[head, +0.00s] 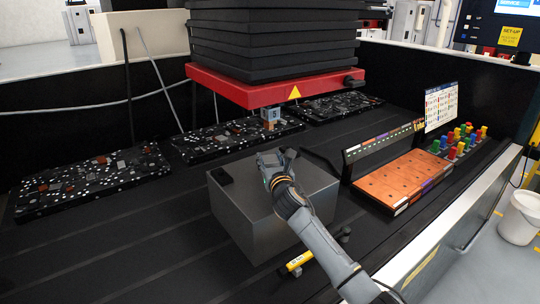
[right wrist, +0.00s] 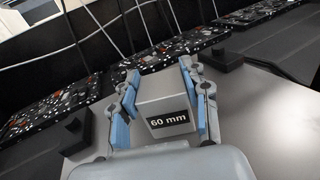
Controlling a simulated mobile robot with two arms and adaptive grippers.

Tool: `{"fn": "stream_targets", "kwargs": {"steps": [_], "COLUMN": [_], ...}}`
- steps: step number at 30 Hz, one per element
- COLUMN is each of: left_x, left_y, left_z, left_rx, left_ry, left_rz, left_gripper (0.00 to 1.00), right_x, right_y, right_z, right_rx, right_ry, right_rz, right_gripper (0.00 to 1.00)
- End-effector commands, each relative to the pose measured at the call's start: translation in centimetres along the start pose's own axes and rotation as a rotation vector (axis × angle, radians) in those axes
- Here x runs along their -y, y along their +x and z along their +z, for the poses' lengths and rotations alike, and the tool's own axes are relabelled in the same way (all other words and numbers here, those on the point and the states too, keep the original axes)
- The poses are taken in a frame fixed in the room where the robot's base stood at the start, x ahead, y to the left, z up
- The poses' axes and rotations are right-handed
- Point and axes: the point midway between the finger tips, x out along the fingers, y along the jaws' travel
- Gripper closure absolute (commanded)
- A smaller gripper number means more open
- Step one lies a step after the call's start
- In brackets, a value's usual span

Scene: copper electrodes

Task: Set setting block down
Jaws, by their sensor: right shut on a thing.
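The setting block (right wrist: 165,105) is a light grey block with a black "60 mm" label. It sits between the blue finger pads of my right gripper (right wrist: 163,95), which is shut on it. In the head view my right gripper (head: 276,158) is over the grey box-shaped block (head: 250,222), near its far edge. There the setting block is hidden by the gripper. I cannot tell whether its underside touches the grey top. My left gripper is not in view.
A black piece (head: 222,176) sits at the grey block's left far corner. A red plate (head: 270,92) under a black bellows hangs above and behind. Dark speckled trays (head: 90,183) line the back. A wooden electrode rack (head: 400,180) stands right. Black bed at front left is clear.

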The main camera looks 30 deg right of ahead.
Motion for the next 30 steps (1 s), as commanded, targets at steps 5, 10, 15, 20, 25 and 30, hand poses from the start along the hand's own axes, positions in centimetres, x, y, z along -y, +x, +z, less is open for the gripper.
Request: {"fn": "stream_targets", "kwargs": {"steps": [5,10,15,20,25,30], "left_x": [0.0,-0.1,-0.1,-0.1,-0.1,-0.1], "left_y": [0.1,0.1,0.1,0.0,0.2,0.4], "left_z": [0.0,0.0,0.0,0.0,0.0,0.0], "left_rx": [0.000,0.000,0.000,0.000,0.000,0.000], "left_ry": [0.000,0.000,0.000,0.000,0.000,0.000], "left_rz": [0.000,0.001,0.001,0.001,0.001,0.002], "left_gripper": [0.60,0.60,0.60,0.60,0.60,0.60], "right_x": [0.0,0.0,0.0,0.0,0.1,0.1], "right_y": [0.0,0.0,0.0,0.0,-1.0,-3.6], "right_z": [0.5,-0.2,-0.2,0.0,-0.1,-0.2], "right_rx": [0.011,0.000,0.000,0.000,-0.001,-0.001], "right_ry": [0.000,0.000,0.000,0.000,-0.001,-0.003], "right_rz": [0.002,0.000,0.000,0.000,0.000,0.001], "right_gripper": [1.00,0.31,0.31,0.31,0.31,0.31]}}
